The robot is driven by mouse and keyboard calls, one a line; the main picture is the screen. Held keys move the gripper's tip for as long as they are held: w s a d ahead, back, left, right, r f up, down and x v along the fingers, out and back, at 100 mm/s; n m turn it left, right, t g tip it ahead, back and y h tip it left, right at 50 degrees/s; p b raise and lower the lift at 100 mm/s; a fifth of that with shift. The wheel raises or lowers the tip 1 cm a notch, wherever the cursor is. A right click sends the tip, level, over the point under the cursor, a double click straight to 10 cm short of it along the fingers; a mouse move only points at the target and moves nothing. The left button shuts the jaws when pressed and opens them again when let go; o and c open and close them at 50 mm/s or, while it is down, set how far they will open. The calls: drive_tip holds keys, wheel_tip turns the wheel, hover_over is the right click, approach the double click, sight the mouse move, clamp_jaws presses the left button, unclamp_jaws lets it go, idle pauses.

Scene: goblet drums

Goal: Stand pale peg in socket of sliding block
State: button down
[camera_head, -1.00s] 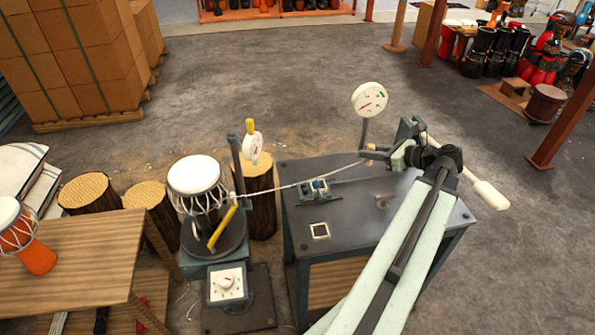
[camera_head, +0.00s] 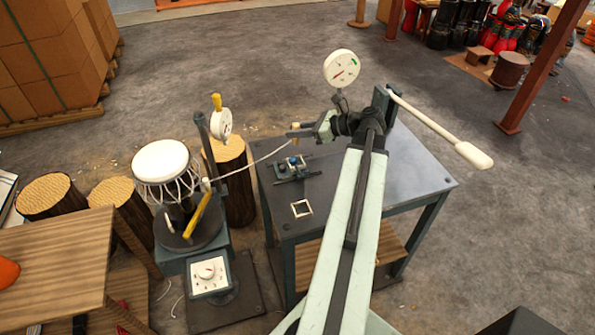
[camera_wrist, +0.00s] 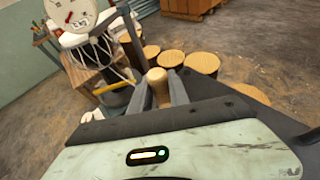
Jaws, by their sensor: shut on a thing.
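My gripper (camera_head: 296,132) is above the far left part of the metal table (camera_head: 395,178). It is shut on the pale peg (camera_wrist: 157,88), which stands between the two fingers in the wrist view. In the head view only a small bit of the peg shows at the fingers. A white cord (camera_head: 248,165) runs from beside the drum up to the peg or gripper; its exact attachment is unclear. A small rail fixture with a blue part, seemingly the sliding block (camera_head: 292,168), sits on the table below and nearer than my gripper. Its socket is too small to make out.
A round dial (camera_head: 342,68) and a white-handled lever (camera_head: 440,130) rise at the table's far side. A drum (camera_head: 160,165) on a stand with a gauge (camera_head: 222,125) stands left. Log stools (camera_head: 228,160) are behind.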

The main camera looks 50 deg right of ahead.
wheel_tip(320, 180, down, 10)
drive_tip(key=b, duration=1)
drive_tip(key=shift+w+a+f, duration=0.1)
drive_tip(key=shift+f, duration=0.1)
drive_tip(key=shift+r, duration=0.25)
drive_tip(key=shift+f, duration=0.25)
drive_tip(key=c, duration=1.5)
unclamp_jaws()
drive_tip(key=shift+r, duration=0.2)
drive_tip(key=p+v, duration=0.5)
drive_tip(key=v, duration=0.7)
drive_tip(key=shift+r, duration=0.15)
